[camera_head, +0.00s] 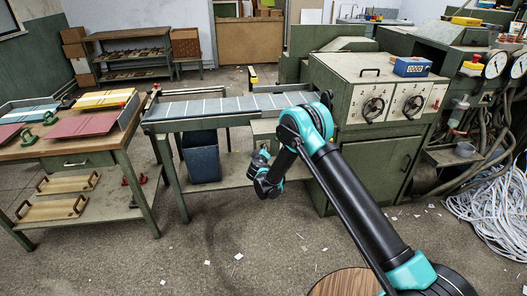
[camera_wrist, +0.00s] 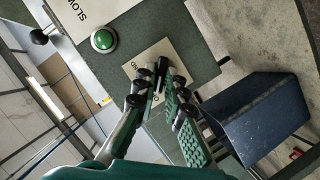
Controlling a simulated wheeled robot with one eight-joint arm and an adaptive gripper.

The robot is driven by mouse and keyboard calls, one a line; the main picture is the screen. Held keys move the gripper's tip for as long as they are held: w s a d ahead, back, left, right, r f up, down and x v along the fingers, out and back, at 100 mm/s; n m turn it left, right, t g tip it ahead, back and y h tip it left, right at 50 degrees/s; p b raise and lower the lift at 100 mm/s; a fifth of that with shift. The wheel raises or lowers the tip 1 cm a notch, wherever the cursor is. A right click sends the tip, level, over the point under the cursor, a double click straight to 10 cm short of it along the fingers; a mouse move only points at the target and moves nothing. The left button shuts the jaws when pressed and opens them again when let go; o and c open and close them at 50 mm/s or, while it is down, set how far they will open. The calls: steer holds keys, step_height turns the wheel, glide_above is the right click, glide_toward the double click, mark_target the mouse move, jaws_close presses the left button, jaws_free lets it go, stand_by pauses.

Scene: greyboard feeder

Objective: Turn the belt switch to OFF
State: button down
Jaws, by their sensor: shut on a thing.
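The belt switch (camera_wrist: 162,66) is a small dark knob on a pale square plate (camera_wrist: 142,60), on a green panel in the wrist view. Short lettering shows on the plate, partly covered by the fingers and too small to read surely. My gripper (camera_wrist: 160,86) is shut on the knob, with a finger on either side of it. The fingers hide much of the knob, so its exact setting cannot be told. In the head view my gripper (camera_head: 260,160) is low beside the front of the belt stand, and the switch cannot be made out there.
A dark blue bin (camera_wrist: 258,112) stands near my gripper, under the conveyor belt (camera_head: 220,107). A green cabinet (camera_head: 372,165) stands right of the belt.

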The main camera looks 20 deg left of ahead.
stand_by(0.3)
steer(key=c, duration=1.6)
jaws_free()
steer(key=shift+s, duration=0.1)
steer(key=v, duration=1.1)
steer(key=shift+s, duration=0.4)
steer(key=shift+d+r, duration=0.15)
steer(key=shift+d, duration=0.05)
